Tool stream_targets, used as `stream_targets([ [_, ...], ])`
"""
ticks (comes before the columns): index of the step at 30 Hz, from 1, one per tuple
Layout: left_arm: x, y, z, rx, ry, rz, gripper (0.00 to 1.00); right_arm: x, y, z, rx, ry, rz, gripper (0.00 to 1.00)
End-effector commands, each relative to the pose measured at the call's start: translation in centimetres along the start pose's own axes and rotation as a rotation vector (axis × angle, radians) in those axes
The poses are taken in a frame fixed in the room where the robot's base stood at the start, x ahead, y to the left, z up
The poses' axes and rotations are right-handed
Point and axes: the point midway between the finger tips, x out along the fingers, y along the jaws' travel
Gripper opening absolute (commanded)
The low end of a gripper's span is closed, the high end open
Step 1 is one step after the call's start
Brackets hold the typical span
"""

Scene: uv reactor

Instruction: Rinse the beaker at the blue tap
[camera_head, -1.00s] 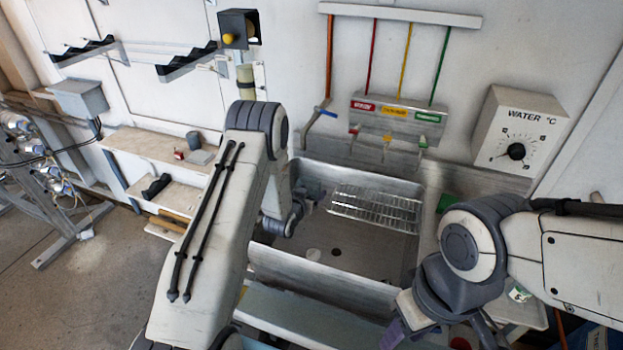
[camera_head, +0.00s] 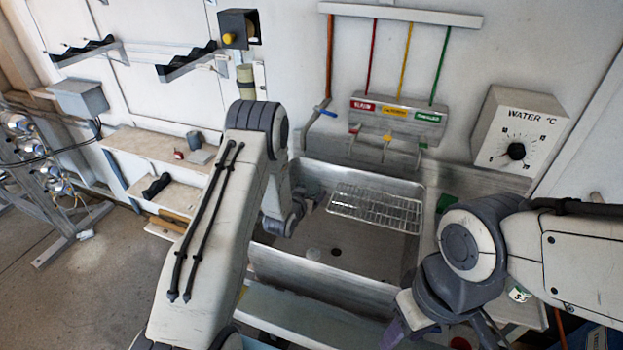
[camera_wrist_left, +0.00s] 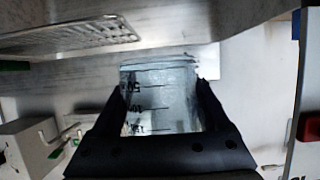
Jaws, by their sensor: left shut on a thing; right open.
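A clear beaker (camera_wrist_left: 160,75) with dark volume marks is between the fingers of my left gripper (camera_wrist_left: 160,98) in the left wrist view. The gripper is shut on it. In the head view my left arm hides most of this gripper, over the left part of the sink (camera_head: 325,275). The blue tap (camera_head: 325,109) is on the wall above the sink's back left, below an orange pipe. My right gripper (camera_head: 440,335) is open at the sink's front right, partly cut off by the frame's lower edge.
A wire rack (camera_head: 375,208) spans the back right of the sink. Red, yellow and green taps (camera_head: 390,122) are on the wall behind it. A water temperature box (camera_head: 520,135) is at the right. A faint pale round patch (camera_head: 313,254) shows low in the sink, its nature unclear.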

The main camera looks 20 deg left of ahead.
Motion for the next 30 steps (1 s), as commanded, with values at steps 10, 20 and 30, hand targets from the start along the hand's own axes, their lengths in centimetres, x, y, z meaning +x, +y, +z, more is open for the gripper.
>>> stream_targets([
  [10, -2.9, 0.2, -1.0, 0.000, -0.001, 0.000, 0.20, -1.6, -0.1, -0.1, 0.000, 0.000, 0.000, 0.46],
  [20, -5.7, 0.4, -1.8, 0.000, 0.000, 0.000, 0.20, -2.8, -0.2, -0.1, 0.000, 0.000, 0.000, 0.46],
  [30, -6.1, 0.4, -1.8, 0.000, 0.001, 0.000, 0.20, -2.9, -0.2, -0.1, 0.000, 0.000, 0.000, 0.46],
])
